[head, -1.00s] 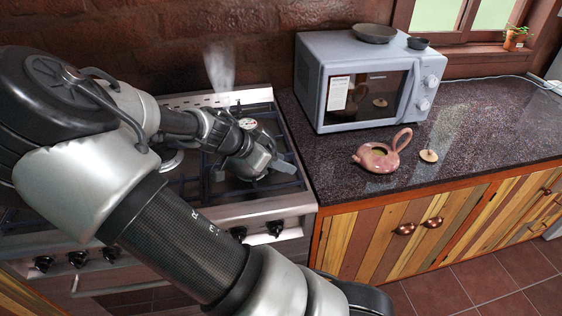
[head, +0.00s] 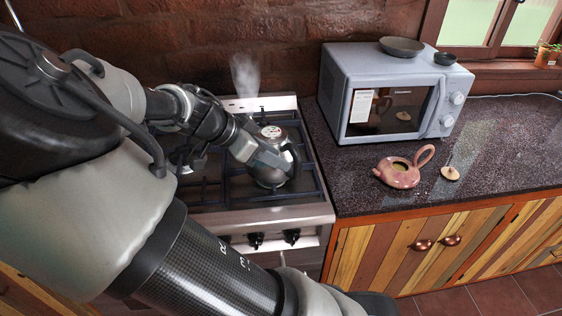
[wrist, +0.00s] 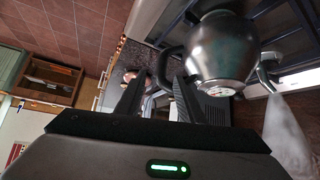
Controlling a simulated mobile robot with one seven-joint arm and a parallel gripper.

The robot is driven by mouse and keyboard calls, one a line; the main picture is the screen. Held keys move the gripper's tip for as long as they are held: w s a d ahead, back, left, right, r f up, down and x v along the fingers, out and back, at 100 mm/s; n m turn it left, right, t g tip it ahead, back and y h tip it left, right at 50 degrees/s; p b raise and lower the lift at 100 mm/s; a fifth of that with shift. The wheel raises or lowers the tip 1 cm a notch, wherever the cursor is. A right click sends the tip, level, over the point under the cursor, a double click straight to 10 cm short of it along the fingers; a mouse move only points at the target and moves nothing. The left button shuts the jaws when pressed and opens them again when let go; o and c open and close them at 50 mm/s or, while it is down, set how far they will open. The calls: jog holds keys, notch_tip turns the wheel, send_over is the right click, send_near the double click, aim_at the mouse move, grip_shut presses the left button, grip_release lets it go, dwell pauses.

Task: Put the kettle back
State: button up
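The kettle (head: 268,174) is a shiny metal pot with a dark handle, upright on the stove (head: 235,217). In the wrist view the kettle (wrist: 222,50) is large, with its dark handle loop (wrist: 170,64) facing the fingers and its spout on the far side. My gripper (head: 277,157) is at the kettle in the head view and hides part of its body. In the wrist view my gripper (wrist: 158,92) has its two fingers apart, and the handle shows in the gap between them. I see no finger closed on the handle.
Steam (head: 245,75) rises behind the kettle. On the counter (head: 380,222) to the right stand a microwave (head: 385,95) with dark bowls on top, a pink teapot (head: 400,175) and its loose lid (head: 450,173). The counter's right part is clear.

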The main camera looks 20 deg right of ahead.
jog(key=s+a+f+n+g+y, duration=0.1)
jog(key=s+a+f+n+y, duration=0.2)
jog(key=s+n+y, duration=0.35)
jog(key=s+a+r+n+t+y, duration=0.1)
jog(key=s+a+r+n+t, duration=0.1)
jog(key=s+r+n, duration=0.3)
jog(key=s+a+r+n+t+y, duration=0.1)
jog(key=s+a+r+n+t, duration=0.1)
jog(key=s+r+n, duration=0.3)
notch_tip(320, 180, up, 4)
jog(key=shift+s+a+r+t, duration=0.2)
jog(key=shift+s+a+t, duration=0.05)
jog(key=shift+s+t, duration=0.6)
jog(key=shift+c, duration=0.5)
